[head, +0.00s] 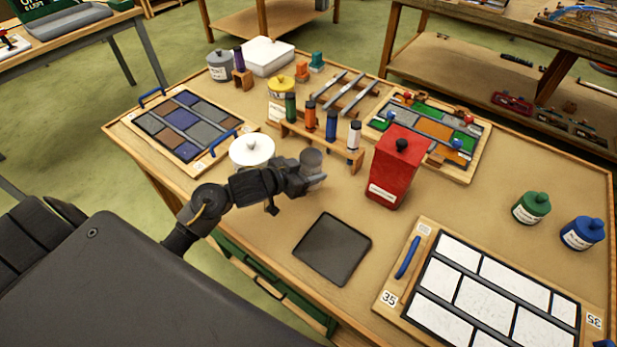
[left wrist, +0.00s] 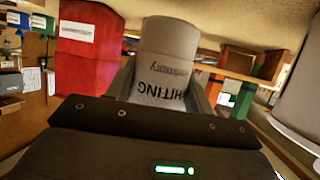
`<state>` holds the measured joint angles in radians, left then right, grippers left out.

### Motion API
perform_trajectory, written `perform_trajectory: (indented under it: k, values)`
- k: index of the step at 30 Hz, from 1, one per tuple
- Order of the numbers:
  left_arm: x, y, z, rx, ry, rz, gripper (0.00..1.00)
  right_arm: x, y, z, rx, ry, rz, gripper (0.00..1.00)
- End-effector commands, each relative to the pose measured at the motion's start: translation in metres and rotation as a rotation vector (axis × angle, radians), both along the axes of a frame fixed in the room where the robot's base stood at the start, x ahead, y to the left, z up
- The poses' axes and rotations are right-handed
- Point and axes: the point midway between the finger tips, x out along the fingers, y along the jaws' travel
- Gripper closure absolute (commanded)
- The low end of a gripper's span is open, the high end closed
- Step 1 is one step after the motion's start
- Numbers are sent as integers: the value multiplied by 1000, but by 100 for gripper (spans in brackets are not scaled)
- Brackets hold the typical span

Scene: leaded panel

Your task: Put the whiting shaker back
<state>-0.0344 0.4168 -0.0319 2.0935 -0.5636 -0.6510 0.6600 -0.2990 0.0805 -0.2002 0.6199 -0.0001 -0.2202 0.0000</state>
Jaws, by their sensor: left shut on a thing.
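The whiting shaker (left wrist: 166,48) is a pale grey cylinder with "WHITING" lettering, upside down in the left wrist view. My left gripper (head: 306,177) is shut on it. In the head view the shaker's grey top (head: 312,158) shows above the jaws, and its lower part is hidden by them. The gripper is left of the red box (head: 394,170) and in front of the wooden bottle rack (head: 315,139). I cannot tell whether the shaker touches the table. My right gripper is not in view.
A white-lidded pot (head: 252,151) stands close left of my gripper. An empty dark tray (head: 333,248) lies in front. A white-paned panel (head: 490,292) lies front right, and a blue-grey panel (head: 185,128) lies left. Green (head: 531,207) and blue (head: 582,233) jars stand right.

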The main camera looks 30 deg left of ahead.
Motion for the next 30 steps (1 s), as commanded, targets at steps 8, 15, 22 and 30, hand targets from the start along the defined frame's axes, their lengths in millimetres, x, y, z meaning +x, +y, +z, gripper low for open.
perform_trajectory:
  k: [8,15,22,30]
  values:
    - [4,3,-23,-4,4,2,78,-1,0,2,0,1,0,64]
    - [4,3,-36,-1,-3,0,78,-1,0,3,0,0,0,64]
    - [4,3,-38,-2,-2,0,78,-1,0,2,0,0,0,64]
    - [4,3,-40,-1,0,0,26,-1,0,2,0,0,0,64]
